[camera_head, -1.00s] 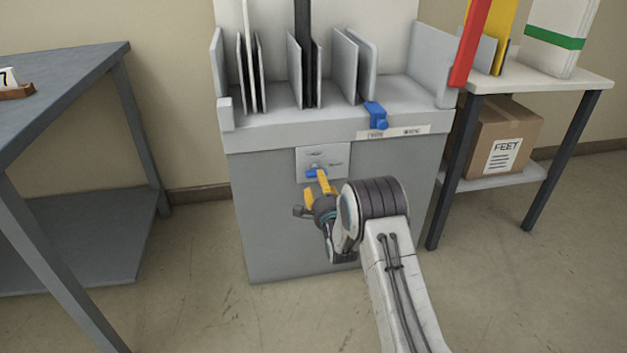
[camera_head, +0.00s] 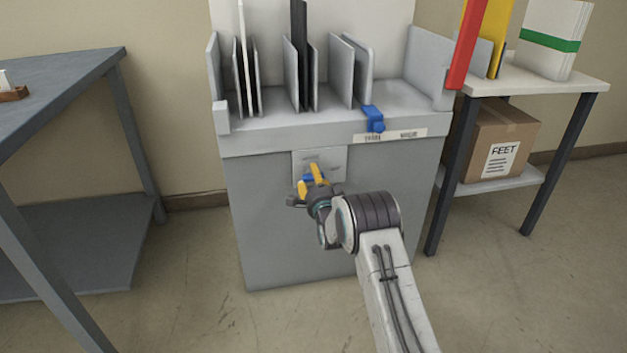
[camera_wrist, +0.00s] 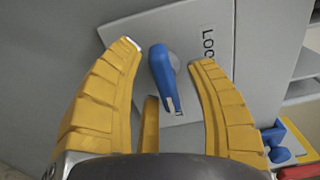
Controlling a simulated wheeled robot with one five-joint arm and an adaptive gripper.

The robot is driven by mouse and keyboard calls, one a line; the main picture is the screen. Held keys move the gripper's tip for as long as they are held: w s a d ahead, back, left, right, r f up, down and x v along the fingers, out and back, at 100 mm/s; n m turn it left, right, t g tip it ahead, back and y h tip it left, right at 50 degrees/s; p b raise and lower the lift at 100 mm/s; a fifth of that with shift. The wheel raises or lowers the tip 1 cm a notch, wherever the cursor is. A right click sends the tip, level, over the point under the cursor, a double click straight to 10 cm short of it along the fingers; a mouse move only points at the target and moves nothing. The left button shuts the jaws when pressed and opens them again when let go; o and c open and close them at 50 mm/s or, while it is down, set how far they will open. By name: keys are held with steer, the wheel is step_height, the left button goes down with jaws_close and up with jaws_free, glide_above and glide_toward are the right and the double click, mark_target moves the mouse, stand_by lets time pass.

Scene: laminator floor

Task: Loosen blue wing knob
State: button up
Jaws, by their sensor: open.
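The blue wing knob (camera_wrist: 160,72) stands out from a light plate (camera_wrist: 205,35) on the front of the grey cabinet. In the wrist view it lies between the two yellow fingers of my gripper (camera_wrist: 166,54), with a visible gap on each side. My gripper is open, one finger left of the knob and one right. In the head view my gripper (camera_head: 309,178) is in front of the plate (camera_head: 333,162), and only a bit of the knob's blue (camera_head: 307,178) shows behind the fingers. Lettering starting "LO" is on the plate beside the knob.
A second blue clamp-like part (camera_head: 374,118) sits on the cabinet's (camera_head: 290,240) upper front edge, right of the plate. Upright dividers stand on top. A grey table (camera_head: 60,75) is at left, a white-topped table (camera_head: 545,85) at right with a cardboard box (camera_head: 495,140) below.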

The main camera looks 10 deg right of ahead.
jaws_close()
stand_by(0.3)
stand_by(0.3)
steer(key=n, duration=0.4)
steer(key=shift+d+n, duration=0.1)
steer(key=shift+n, duration=0.3)
steer(key=n, duration=0.4)
steer(key=shift+r+n, duration=0.1)
steer(key=shift+n, duration=0.2)
steer(key=n, duration=0.4)
steer(key=shift+d+r, duration=0.1)
steer(key=shift+n, duration=2.1)
steer(key=shift+r+n, duration=0.1)
steer(key=shift+n, duration=0.2)
